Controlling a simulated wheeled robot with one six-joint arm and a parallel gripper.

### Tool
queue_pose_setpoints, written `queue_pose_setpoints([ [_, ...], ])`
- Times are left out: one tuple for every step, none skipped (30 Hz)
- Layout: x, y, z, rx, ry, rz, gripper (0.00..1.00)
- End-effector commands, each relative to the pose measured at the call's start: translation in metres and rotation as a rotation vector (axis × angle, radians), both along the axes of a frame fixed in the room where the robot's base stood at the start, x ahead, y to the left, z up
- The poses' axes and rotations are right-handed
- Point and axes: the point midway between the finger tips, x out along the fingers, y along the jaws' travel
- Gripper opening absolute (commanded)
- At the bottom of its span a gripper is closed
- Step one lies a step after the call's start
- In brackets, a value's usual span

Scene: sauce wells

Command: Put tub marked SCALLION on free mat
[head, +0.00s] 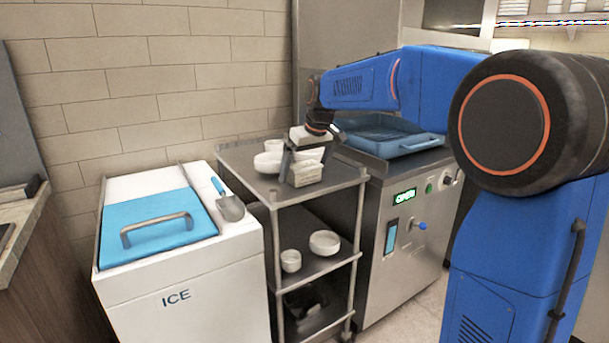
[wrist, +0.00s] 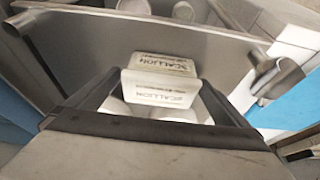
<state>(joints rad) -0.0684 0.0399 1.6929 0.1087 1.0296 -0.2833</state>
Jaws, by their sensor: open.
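A pale tub marked SCALLION (head: 307,174) stands on the top shelf of the steel cart, near its front edge. In the wrist view the tub (wrist: 161,80) sits ahead between the fingers, and its label reads on two faces. My gripper (head: 306,158) is at the tub from above, with its fingers apart. In the wrist view my gripper (wrist: 150,105) is open, one finger on each side of the tub; I cannot tell whether they touch it. No mat can be made out in either view.
White bowls (head: 267,162) stand beside and behind the tub on the cart (head: 245,160). More bowls (head: 324,242) are on the middle shelf. A white ice chest (head: 180,275) with a scoop (head: 230,205) is at left. A steel machine with a blue tray (head: 408,143) is at right.

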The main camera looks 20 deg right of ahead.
Motion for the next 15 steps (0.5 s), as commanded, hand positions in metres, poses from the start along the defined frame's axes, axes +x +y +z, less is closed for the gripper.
queue_pose_setpoints([
  [0.0003,0.0002,-0.0007,0.0,-0.001,0.0,1.0],
  [0.0004,0.0001,-0.0008,0.0,-0.001,0.0,1.0],
  [0.0003,0.0001,-0.0006,0.0,-0.001,0.0,1.0],
  [0.0003,0.0001,-0.0005,0.0,-0.001,0.0,1.0],
  [0.0003,0.0001,-0.0005,0.0,-0.001,0.0,1.0],
  [0.0003,0.0001,-0.0005,0.0,-0.001,0.0,0.98],
  [0.0003,0.0001,-0.0005,0.0,-0.001,0.0,0.9],
  [0.0003,0.0001,-0.0005,0.0,-0.001,0.0,0.83],
  [0.0003,0.0,-0.0005,0.0,-0.001,0.0,0.74],
  [0.0003,0.0,-0.0004,0.0,-0.001,0.0,0.67],
  [0.0003,0.0,-0.0004,0.0,-0.001,0.0,0.59],
  [0.0003,0.0,-0.0004,0.0,-0.001,0.0,0.5],
  [0.0003,0.0,-0.0004,0.0,-0.001,0.0,0.47],
  [0.0003,0.0,0.0,0.0,-0.001,0.0,0.42],
  [0.0003,0.0,0.0,0.0,-0.001,0.0,0.42],
])
